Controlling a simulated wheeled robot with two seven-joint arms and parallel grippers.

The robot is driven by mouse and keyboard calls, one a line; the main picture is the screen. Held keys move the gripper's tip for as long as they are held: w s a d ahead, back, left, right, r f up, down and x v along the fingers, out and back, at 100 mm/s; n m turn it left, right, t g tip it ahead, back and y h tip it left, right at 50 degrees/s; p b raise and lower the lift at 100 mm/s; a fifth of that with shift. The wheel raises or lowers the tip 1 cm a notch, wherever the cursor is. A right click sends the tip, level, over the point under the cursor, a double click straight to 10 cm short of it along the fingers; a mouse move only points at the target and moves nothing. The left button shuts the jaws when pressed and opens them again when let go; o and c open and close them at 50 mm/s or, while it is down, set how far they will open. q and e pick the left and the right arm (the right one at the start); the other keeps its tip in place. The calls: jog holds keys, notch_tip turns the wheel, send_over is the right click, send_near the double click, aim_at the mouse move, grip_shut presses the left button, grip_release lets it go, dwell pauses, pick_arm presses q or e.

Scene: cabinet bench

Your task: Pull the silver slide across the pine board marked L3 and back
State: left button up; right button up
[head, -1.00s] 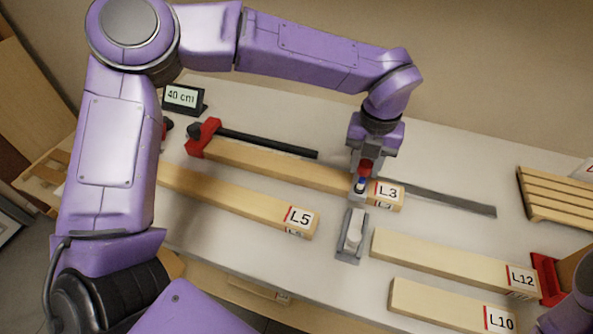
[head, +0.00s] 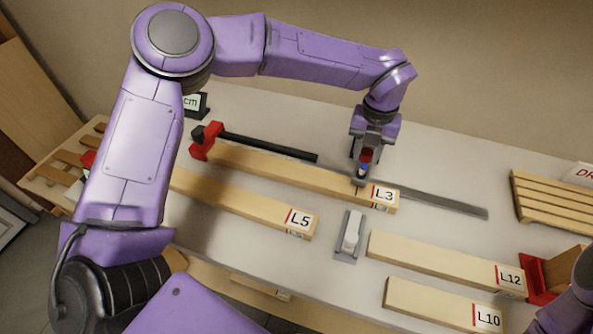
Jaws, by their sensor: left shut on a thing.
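The pine board L3 (head: 300,177) lies lengthwise on the bench, its label at its right end. My left gripper (head: 365,157) is over this board near its right end, pointing down and shut on a small piece with red and blue parts. A small silver part (head: 358,182) shows below the blue, at the board's top; I take it for the silver slide. The fingers hide most of it, and I cannot tell exactly how it meets the wood. My right gripper is out of view.
A red stop (head: 206,141) with a black bar (head: 270,146) stands at L3's left end. A grey metal strip (head: 440,203) runs right behind L3. Board L5 (head: 240,203), a grey holder with a white block (head: 350,235), and boards L12 (head: 430,260) and L10 (head: 430,303) lie nearer.

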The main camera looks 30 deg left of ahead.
pick_arm(q)
jog(key=shift+w+a+p, duration=0.15)
jog(key=shift+w+p, duration=0.35)
jog(key=shift+w, duration=0.4)
jog(key=shift+w+a+p, duration=0.15)
jog(key=shift+w+p, duration=0.3)
jog(key=shift+w, duration=0.4)
jog(key=o, duration=0.9)
jog(key=shift+r, duration=0.1)
notch_tip(320, 180, up, 9)
jog(key=p, duration=0.6)
jog(key=shift+s+p, duration=0.1)
jog(key=shift+p, duration=0.2)
